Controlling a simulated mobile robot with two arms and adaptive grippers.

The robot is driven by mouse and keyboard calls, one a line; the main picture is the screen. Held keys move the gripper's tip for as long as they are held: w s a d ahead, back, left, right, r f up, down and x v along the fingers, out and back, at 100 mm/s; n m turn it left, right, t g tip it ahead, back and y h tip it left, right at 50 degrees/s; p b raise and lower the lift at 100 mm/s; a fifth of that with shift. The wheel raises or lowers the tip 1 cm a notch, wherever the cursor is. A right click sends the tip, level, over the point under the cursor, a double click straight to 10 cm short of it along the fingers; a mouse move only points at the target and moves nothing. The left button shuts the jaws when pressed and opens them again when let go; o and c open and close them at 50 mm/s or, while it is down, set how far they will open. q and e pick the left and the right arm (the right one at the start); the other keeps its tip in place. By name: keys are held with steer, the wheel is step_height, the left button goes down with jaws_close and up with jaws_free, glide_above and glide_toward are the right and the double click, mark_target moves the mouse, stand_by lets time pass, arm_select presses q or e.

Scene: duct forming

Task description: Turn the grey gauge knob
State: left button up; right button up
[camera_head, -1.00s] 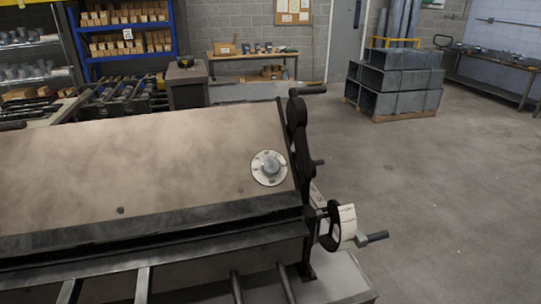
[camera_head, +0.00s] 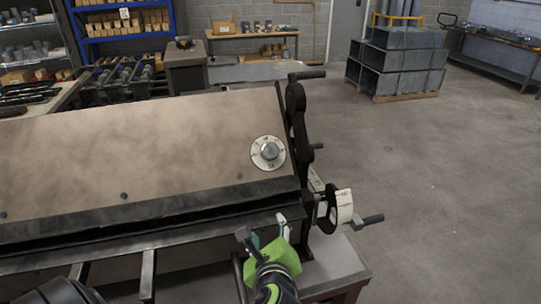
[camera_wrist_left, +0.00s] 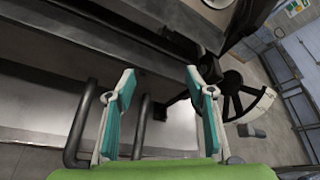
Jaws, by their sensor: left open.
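The grey gauge knob (camera_head: 269,151) sits at the centre of a round pale dial plate (camera_head: 257,159) on the sloped tan panel (camera_head: 150,140), near its right end. My left gripper (camera_head: 262,228) is open and empty, below the knob and in front of the machine's lower edge, clear of the knob. In the left wrist view its two teal-padded fingers (camera_wrist_left: 161,78) stand apart with nothing between them. Part of a pale round plate (camera_wrist_left: 214,3), seemingly the dial, is cut off at the top there. My right gripper does not show.
A black handwheel with a white scale (camera_head: 343,207) and a crank handle stick out at the machine's right end, close to my left gripper. A black lever arm (camera_head: 297,125) rises beside the panel. The floor (camera_head: 440,190) to the right is clear.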

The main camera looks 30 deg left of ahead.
mark_target(270, 155)
arm_select(q)
steer(key=w+r+m+t+y, duration=0.35)
steer(key=r+m, duration=0.45)
steer(key=r, duration=0.3)
steer(key=shift+g, duration=0.35)
steer(key=p+x, duration=0.1)
steer(key=x, duration=0.3)
steer(key=p+x, duration=0.2)
steer(key=x, duration=0.2)
steer(key=p+x, duration=0.1)
steer(key=x, duration=0.3)
steer(key=shift+w+r, duration=0.15)
steer(key=shift+r, duration=0.15)
steer(key=shift+w+a+f+p, duration=0.1)
steer(key=shift+w+a+p, duration=0.2)
steer(key=shift+w+a, duration=0.1)
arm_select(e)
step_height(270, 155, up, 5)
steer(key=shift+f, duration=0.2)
arm_select(q)
steer(key=shift+d, duration=0.1)
steer(key=c, duration=1.1)
